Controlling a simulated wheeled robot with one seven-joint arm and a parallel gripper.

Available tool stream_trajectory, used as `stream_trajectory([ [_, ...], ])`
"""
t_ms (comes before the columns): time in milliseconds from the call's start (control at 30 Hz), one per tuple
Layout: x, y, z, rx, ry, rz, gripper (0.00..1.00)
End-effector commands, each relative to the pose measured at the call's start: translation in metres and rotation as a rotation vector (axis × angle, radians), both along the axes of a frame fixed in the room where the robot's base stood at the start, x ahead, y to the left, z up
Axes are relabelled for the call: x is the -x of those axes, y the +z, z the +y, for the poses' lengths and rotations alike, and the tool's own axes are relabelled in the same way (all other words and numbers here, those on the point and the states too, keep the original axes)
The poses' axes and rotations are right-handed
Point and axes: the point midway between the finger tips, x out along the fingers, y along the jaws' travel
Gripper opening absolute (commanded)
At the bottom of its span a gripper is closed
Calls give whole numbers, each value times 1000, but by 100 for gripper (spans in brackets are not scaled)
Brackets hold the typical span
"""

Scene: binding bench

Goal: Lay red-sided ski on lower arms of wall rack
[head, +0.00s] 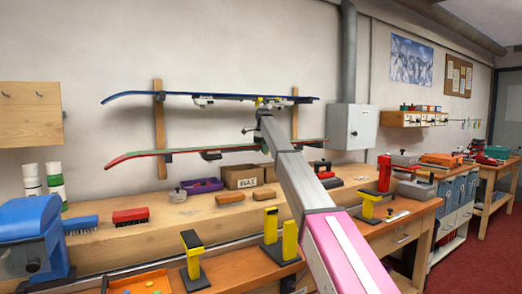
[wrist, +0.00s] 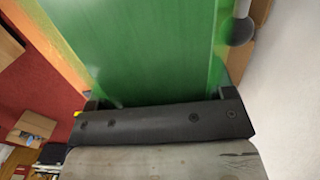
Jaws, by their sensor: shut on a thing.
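The red-sided ski (head: 225,149), green on its top face, lies level along the wall at the height of the lower arms of the wall rack (head: 158,114). In the wrist view my gripper (wrist: 160,101) is shut across the width of the green ski (wrist: 140,45). In the head view my arm hides the grip and part of the ski. A blue ski (head: 180,95) lies on the upper arms.
The wooden bench (head: 90,250) runs below the rack. A white wall box (head: 353,126) is right of the rack.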

Motion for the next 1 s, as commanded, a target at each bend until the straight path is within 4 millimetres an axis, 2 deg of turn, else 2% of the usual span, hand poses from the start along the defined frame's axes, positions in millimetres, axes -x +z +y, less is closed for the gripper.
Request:
stream_trajectory([
  [267,0,0,0,3,0,-3,32],
  [300,0,0,0,3,0,-3,79],
  [367,0,0,0,3,0,-3,98],
  [733,-1,3,-1,3,0,-2,100],
  [867,-2,15,-1,3,0,-3,100],
  [1000,-3,37,-2,3,0,-3,100],
])
